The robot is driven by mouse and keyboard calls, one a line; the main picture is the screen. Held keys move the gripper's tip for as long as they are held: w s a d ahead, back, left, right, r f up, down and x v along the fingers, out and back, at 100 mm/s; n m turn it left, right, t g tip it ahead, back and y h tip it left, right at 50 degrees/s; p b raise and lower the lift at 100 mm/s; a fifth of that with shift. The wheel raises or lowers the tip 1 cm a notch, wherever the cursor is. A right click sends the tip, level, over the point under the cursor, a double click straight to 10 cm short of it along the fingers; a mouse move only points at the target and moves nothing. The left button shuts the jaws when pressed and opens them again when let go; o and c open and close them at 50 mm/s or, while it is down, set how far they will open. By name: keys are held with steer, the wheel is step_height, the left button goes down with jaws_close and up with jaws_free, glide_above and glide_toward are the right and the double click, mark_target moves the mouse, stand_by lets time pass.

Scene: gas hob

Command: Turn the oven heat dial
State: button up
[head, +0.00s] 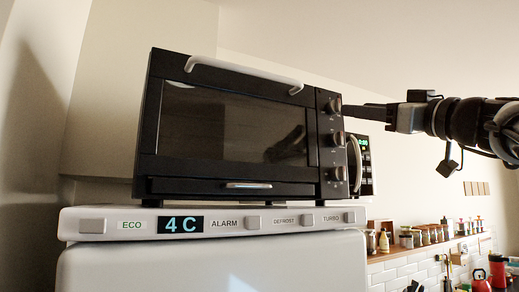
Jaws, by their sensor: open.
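A black toaster oven (238,130) with a dark glass door and pale top handle (243,72) sits on a fridge. Its right-hand panel carries a top dial (334,105), a middle dial (337,138) and a bottom dial (337,173). Their labels are too small to read, so I cannot tell which is the heat dial. My gripper (352,105) reaches in from the right at the height of the top dial. It is open, with its fingers pointing left close to that dial. I cannot tell whether they touch it. The fingers overlap in this side view.
The white fridge (215,265) has a button panel showing 4 C below the oven. A microwave (365,160) with a green display is partly hidden behind the oven. A shelf with several jars (425,235) lies at lower right. The space above the oven is clear.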

mark_target(335, 107)
steer(key=p+x, duration=0.2)
steer(key=x, duration=0.4)
steer(key=shift+w, duration=0.2)
steer(key=shift+a+r, duration=0.1)
steer(key=shift+c, duration=0.3)
steer(key=c, duration=1)
